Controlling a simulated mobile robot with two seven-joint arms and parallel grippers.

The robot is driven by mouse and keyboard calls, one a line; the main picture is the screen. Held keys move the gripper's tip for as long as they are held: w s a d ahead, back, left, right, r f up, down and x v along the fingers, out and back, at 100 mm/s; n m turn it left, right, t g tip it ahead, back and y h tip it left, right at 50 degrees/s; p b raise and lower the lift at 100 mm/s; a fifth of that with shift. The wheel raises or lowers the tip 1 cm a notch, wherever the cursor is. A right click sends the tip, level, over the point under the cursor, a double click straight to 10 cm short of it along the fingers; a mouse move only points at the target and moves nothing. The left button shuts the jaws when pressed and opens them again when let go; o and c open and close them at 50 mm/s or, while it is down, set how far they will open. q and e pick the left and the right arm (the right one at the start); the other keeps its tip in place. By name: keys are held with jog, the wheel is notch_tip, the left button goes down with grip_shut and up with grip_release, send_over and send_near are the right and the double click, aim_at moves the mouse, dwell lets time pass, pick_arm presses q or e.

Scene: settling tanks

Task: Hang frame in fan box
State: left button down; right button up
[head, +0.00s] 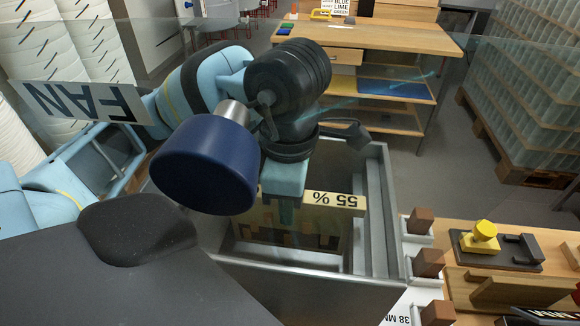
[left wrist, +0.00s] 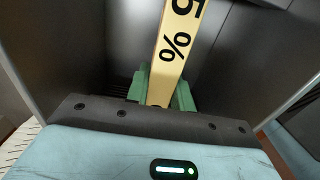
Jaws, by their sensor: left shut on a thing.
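The fan box (head: 385,210) is a deep open grey metal box in the middle of the head view. The FAN sign (head: 82,101) shows upside down at the left. The frame's pale yellow top strip, marked "55 %" (head: 335,200), is inside the box opening, with brown and tan patches below it. My left gripper (head: 286,212) points down into the box, shut on this strip. The left wrist view shows the green fingers on both sides of the strip (left wrist: 178,50), with grey walls around. Whether the frame's ends touch the box's ledges is hidden. My right gripper is not in view.
A wooden bench at the right holds a yellow-knobbed tool (head: 482,236) and dark brown blocks (head: 428,263) beside the box. A wooden table (head: 385,38) with shelves stands behind. Stacked glass on a pallet (head: 530,90) is at the back right. Open floor lies between.

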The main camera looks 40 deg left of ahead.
pick_arm(q)
jog(key=shift+f+b, duration=0.4)
jog(key=shift+f, duration=0.25)
jog(key=shift+s+f, duration=0.1)
jog(key=shift+f, duration=0.2)
jog(key=shift+f, duration=0.1)
